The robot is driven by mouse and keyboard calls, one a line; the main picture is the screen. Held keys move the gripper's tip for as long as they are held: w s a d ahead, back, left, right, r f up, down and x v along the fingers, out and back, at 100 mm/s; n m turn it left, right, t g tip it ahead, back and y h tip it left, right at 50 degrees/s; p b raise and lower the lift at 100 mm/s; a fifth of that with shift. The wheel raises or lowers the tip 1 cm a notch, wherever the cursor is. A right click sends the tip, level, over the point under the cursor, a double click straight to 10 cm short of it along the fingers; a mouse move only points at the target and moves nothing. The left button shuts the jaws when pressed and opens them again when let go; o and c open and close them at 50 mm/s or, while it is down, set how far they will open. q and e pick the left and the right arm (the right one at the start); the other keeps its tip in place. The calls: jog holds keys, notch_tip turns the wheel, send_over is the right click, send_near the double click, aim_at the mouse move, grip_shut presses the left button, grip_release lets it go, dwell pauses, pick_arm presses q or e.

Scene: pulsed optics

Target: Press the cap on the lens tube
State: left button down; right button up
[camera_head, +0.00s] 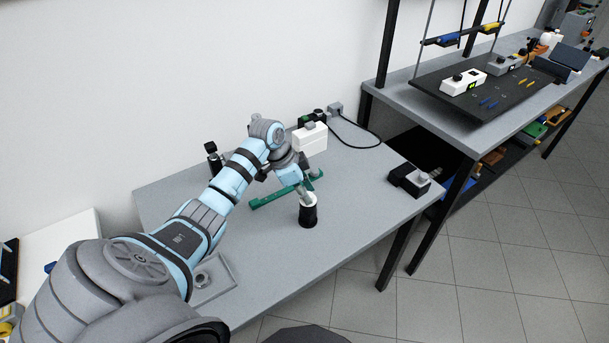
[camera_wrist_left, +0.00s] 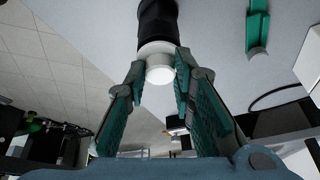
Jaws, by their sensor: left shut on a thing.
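The black lens tube (camera_head: 308,217) stands upright on the grey table, and its dark barrel also shows at the top of the left wrist view (camera_wrist_left: 158,22). A white cap (camera_wrist_left: 160,70) is at the tube's end, in line with it; it shows as a white top (camera_head: 309,199) in the head view. I cannot tell whether it is fully seated. My left gripper (camera_head: 308,190) is above the tube, its green fingers shut on the white cap, one on each side. The fingertips show in the left wrist view (camera_wrist_left: 159,68). My right gripper is not in view.
A green bar (camera_head: 272,197) lies behind the tube. A white box (camera_head: 311,138) with a cable stands at the back, a black-and-grey device (camera_head: 408,180) at the right end. A grey tray (camera_head: 220,282) is at the front left. The table right of the tube is clear.

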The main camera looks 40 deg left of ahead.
pick_arm(q)
jog(key=shift+f, duration=0.15)
jog(key=shift+f, duration=0.3)
jog(key=c, duration=1.3)
grip_release()
jog(key=shift+s+a+r, duration=0.1)
jog(key=shift+a+r, duration=0.05)
jog(key=shift+r, duration=0.25)
jog(key=w+d+p+v, duration=0.1)
jog(key=p+v, duration=0.4)
jog(key=v, duration=1)
jog(key=shift+r, duration=0.3)
jog(key=shift+w+f, duration=0.1)
jog(key=shift+w, duration=0.05)
